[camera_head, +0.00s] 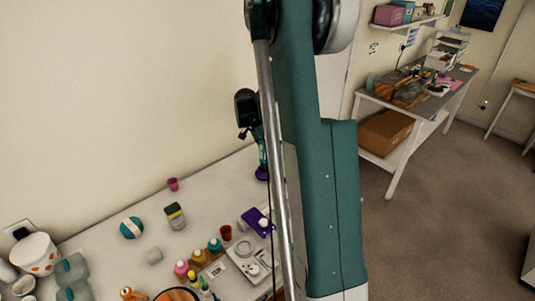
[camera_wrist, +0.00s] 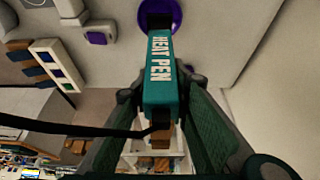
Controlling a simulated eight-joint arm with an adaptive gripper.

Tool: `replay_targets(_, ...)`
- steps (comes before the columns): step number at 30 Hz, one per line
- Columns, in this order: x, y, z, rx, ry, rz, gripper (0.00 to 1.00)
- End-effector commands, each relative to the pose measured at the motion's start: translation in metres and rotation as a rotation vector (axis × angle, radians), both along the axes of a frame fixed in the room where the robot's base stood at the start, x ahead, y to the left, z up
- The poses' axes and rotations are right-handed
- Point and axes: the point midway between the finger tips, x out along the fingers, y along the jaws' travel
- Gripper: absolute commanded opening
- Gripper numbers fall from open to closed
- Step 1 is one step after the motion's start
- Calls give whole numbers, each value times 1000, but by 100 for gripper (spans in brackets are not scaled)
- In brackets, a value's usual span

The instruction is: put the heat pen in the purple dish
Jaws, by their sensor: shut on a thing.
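The heat pen (camera_wrist: 160,85), a teal body with white "HEAT PEN" lettering, is between the two fingers of my gripper (camera_wrist: 161,97) in the wrist view. My gripper is shut on it. The purple dish (camera_wrist: 172,10) shows beyond the pen's far end, partly covered by it. In the head view, my gripper (camera_head: 256,136) is at the back of the white table, beside my large arm link. The purple dish (camera_head: 262,174) shows just below it, partly hidden by my arm. I cannot tell whether the pen touches the dish.
A purple tray (camera_head: 251,217) with a white item, several small bottles (camera_head: 198,256), a sponge-like block (camera_head: 175,216), a striped ball (camera_head: 131,228) and a pink cup (camera_head: 173,184) stand on the table (camera_head: 215,190). A black cord (camera_wrist: 75,128) crosses the wrist view. The wall is close behind.

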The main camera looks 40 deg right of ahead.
Motion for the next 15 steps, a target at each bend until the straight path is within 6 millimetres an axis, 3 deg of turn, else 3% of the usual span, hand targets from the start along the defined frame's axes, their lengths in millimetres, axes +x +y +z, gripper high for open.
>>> replay_targets(9, 0, 0, -31, 0, 0, 0, 0)
replay_targets(15, 0, 0, -38, 0, 0, 0, 0)
